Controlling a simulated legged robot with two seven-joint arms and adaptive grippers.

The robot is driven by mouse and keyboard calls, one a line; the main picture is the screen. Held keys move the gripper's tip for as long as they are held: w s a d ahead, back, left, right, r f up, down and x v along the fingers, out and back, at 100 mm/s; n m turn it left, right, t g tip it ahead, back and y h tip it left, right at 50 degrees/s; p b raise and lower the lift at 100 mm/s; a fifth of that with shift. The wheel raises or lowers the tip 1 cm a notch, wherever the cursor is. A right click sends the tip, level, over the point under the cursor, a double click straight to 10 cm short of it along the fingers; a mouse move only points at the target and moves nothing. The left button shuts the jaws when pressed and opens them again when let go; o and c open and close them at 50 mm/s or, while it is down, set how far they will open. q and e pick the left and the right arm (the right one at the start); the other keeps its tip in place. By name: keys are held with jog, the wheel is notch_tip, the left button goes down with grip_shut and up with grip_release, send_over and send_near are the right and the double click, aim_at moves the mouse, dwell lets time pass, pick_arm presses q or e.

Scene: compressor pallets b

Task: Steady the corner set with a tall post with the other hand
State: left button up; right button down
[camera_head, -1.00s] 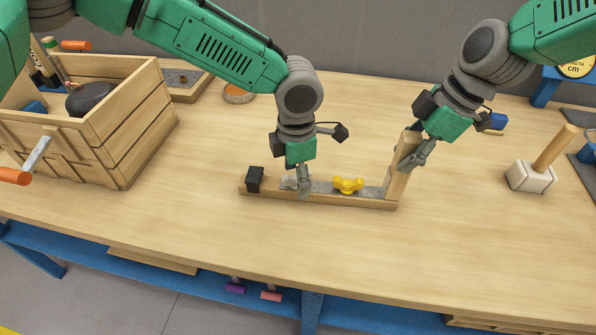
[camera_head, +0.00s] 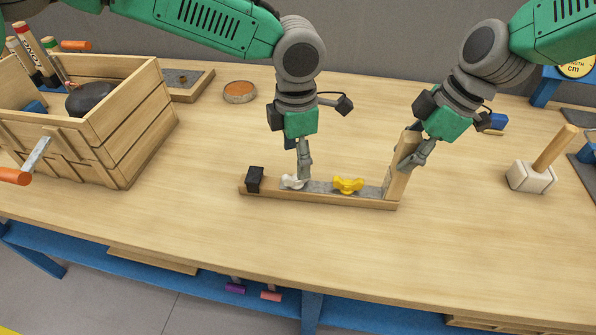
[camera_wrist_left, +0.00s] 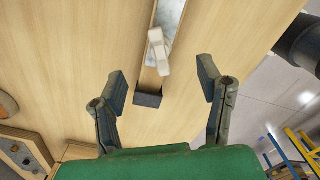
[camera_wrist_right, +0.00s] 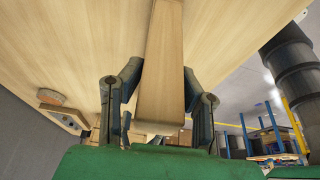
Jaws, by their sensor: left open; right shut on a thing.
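The corner set lies on the table, with a long wooden base (camera_head: 330,199), an upright wooden post (camera_head: 397,180) at its right end and a black block (camera_head: 255,179) at its left end. A metal strip along the base carries a yellow wing piece (camera_head: 348,185) and a white wing piece (camera_head: 292,181). My right gripper (camera_head: 408,163) is shut on the post, which shows between its fingers in the right wrist view (camera_wrist_right: 165,85). My left gripper (camera_head: 304,174) is open above the base near the white piece. In the left wrist view the white piece (camera_wrist_left: 158,52) lies beyond the spread fingers (camera_wrist_left: 163,88).
A wooden crate (camera_head: 140,135) with tools stands at the left. A mallet (camera_head: 531,177) stands to the right of the post. A round orange-topped dish (camera_head: 239,92) and a wooden tray (camera_head: 190,84) are at the back. The table in front of the set is clear.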

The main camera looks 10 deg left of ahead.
aim_at(296, 176)
pick_arm(q)
jog(key=c, duration=0.5)
jog(key=n, duration=0.3)
jog(key=shift+s+d, duration=0.15)
jog(key=shift+s, duration=0.05)
jog(key=n, duration=0.5)
jog(key=shift+s+d, duration=0.15)
jog(key=shift+s, duration=0.05)
jog(key=n, duration=0.4)
jog(key=shift+s+r+n, duration=0.15)
jog(key=shift+n, duration=0.15)
jog(key=n, duration=0.4)
jog(key=shift+r+n, duration=0.1)
jog(key=shift+n, duration=0.3)
jog(key=n, duration=0.4)
jog(key=shift+r+n, duration=0.1)
jog(key=shift+n, duration=0.3)
jog(key=n, duration=0.4)
jog(key=shift+r+n, duration=0.2)
jog(key=shift+n, duration=0.1)
jog(key=n, duration=0.4)
jog(key=shift+w+r+n, duration=0.2)
jog(key=shift+w+n, duration=0.1)
jog(key=shift+w, duration=0.05)
jog(key=n, duration=0.4)
jog(key=shift+w+a+r, duration=0.2)
jog(key=shift+w+a, duration=0.05)
jog(key=shift+a, duration=0.05)
jog(key=shift+n, duration=0.3)
jog(key=shift+f, duration=4)
